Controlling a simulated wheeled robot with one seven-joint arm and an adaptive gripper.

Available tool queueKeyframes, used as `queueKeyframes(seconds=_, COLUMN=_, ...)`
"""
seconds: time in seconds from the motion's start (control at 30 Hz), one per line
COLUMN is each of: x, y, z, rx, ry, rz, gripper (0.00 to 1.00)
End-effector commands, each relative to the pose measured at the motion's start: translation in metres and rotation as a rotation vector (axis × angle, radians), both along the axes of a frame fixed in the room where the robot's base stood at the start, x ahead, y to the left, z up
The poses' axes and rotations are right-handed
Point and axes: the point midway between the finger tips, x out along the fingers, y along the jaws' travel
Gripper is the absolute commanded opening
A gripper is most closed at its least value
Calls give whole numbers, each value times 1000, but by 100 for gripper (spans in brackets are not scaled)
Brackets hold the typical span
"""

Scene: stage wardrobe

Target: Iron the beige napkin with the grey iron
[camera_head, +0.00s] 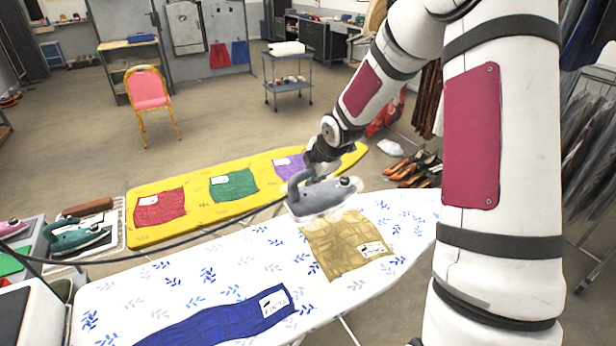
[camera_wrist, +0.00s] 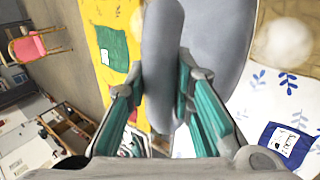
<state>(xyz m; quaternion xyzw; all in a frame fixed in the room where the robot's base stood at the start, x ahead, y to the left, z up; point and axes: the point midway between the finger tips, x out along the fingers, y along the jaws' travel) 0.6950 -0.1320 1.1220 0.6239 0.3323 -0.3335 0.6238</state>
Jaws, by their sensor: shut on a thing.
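The grey iron (camera_head: 322,197) is in my gripper (camera_head: 308,172), over the far edge of the white leaf-patterned ironing board (camera_head: 231,262). In the wrist view my gripper (camera_wrist: 160,100) is shut on the handle of the iron (camera_wrist: 212,50), between its green-padded fingers. The beige napkin (camera_head: 340,250) lies wrinkled on the board, just nearer the camera than the iron, with a white label at its right. The iron's nose points right, and its near side borders or overlaps the napkin's far edge. Whether its sole touches the cloth I cannot tell.
A blue napkin (camera_head: 220,318) lies on the same board at the front. Behind is a yellow board (camera_head: 200,222) with red (camera_head: 160,208), green (camera_head: 233,184) and purple (camera_head: 289,166) napkins. A teal iron (camera_head: 75,236) stands at the left. A dark cord crosses above the boards.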

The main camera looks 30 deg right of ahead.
Motion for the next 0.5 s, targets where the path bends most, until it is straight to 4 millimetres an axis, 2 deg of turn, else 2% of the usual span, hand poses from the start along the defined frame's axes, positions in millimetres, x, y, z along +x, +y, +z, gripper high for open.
queueKeyframes(seconds=0.27, x=0, y=-5, z=4, rx=-1, ry=-5, rz=28, gripper=0)
queueKeyframes(seconds=0.5, x=2, y=-5, z=-15, rx=-2, ry=-3, rz=28, gripper=0)
